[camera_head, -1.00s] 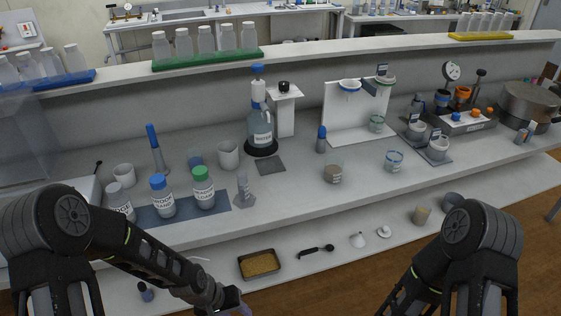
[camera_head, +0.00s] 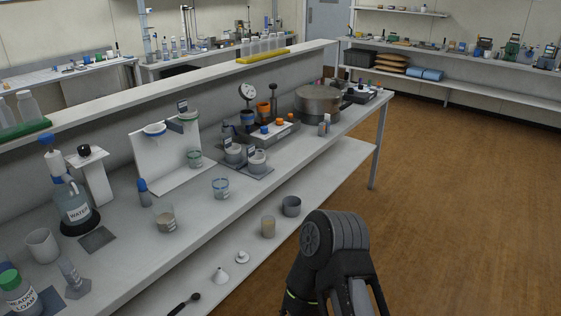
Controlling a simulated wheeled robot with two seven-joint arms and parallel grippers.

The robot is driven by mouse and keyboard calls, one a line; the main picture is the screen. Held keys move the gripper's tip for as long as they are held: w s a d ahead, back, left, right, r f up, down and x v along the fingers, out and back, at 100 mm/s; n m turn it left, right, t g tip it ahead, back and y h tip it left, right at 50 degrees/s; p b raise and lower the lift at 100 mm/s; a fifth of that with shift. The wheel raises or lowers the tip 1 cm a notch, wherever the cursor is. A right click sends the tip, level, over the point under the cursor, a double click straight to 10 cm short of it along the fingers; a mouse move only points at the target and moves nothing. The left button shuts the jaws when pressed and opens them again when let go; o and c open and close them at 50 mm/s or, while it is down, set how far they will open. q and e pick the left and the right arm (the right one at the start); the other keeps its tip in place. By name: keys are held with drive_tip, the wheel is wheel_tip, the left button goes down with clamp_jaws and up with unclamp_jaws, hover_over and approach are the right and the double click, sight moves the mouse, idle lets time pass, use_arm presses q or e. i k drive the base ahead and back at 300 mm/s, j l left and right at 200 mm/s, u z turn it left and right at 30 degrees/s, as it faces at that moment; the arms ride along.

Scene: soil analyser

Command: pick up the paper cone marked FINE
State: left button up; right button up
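I cannot read the word FINE anywhere in view. Two cups, a left one (camera_head: 234,155) and a right one (camera_head: 257,161), sit on dark square pads on the bench, each with a small tag too small to read. I cannot tell which of these, if any, is the paper cone. Part of my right arm shows at the bottom right, but its gripper is out of view. My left gripper is not in view.
A blue-ringed beaker (camera_head: 221,188) and a beaker of brown material (camera_head: 165,219) stand near the bench's front edge. The WATER bottle (camera_head: 74,206) is at left. Open floor lies right.

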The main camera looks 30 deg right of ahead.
sight(255, 158)
drive_tip(key=z, duration=1.6)
drive_tip(key=i, duration=1.45)
